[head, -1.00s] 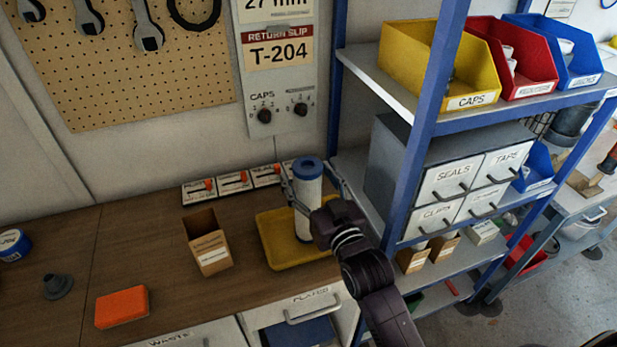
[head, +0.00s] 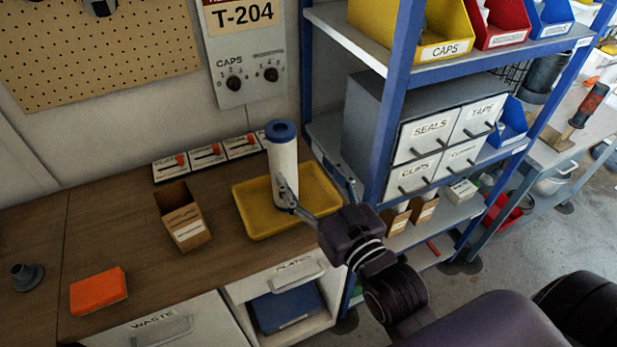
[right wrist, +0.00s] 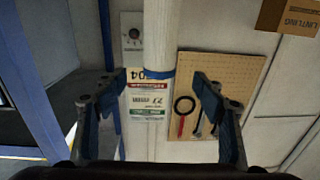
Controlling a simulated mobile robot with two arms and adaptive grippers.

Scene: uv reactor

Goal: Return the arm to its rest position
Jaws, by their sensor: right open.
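A white cylinder with a blue cap (head: 283,170) stands upright in the yellow tray (head: 240,222) on the wooden bench. My right gripper (head: 314,183) is open and empty, to the right and front of the cylinder. Its left finger overlaps the cylinder's lower part in the head view; I cannot tell whether they touch. In the right wrist view, the cylinder (right wrist: 160,35) with its blue end shows beyond the gap between the spread fingers of the gripper (right wrist: 154,88). My right arm reaches in from the lower right. My left gripper is not in view.
The blue shelf post (head: 397,100) and grey drawer cabinet (head: 365,135) stand close to the right of the gripper. A cardboard box (head: 185,222) and an orange block (head: 98,290) are on the bench to the left. The plates drawer (head: 290,275) is below the tray.

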